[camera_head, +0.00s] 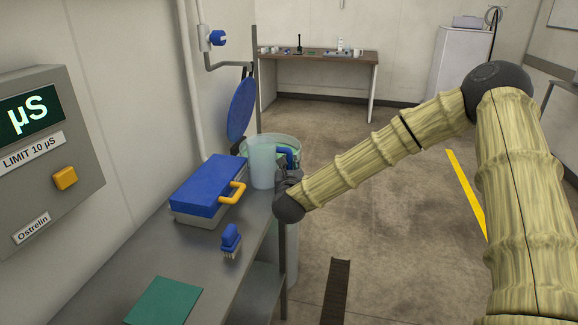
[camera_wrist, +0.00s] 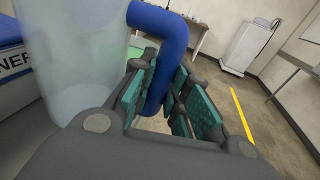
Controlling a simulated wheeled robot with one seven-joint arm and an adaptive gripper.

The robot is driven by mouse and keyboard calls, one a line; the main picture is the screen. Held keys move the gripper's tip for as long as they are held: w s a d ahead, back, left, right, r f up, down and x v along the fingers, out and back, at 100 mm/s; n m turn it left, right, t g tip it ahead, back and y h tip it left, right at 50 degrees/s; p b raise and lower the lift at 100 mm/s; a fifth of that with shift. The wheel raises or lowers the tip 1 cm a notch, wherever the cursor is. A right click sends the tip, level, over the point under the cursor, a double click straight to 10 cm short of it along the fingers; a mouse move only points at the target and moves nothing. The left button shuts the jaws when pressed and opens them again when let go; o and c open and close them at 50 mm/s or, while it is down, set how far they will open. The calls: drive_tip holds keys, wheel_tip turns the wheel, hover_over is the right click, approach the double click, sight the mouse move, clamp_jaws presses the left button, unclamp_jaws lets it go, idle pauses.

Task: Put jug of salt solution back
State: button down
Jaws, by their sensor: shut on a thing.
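The jug of salt solution (camera_head: 262,165) is a pale translucent vessel, upright beside the blue-lidded case at the far end of the steel bench. In the wrist view the jug (camera_wrist: 75,50) fills the upper left, and its thick blue handle (camera_wrist: 165,38) runs between my fingers. My gripper (camera_head: 285,184) is shut on this handle, with green finger pads (camera_wrist: 165,103) on both sides of it. I cannot tell whether the jug's base touches the bench.
A round tank (camera_head: 287,140) with a raised blue lid (camera_head: 242,108) stands just behind the jug. On the steel bench (camera_head: 120,255) are the blue-lidded case (camera_head: 207,188) with a yellow handle, a blue brush (camera_head: 231,238) and a green mat (camera_head: 163,302). Open floor lies right.

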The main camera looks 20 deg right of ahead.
drive_tip(key=c, duration=1.4)
unclamp_jaws()
drive_tip(key=shift+s, duration=0.1)
drive_tip(key=b+v, duration=0.2)
drive_tip(key=v, duration=1)
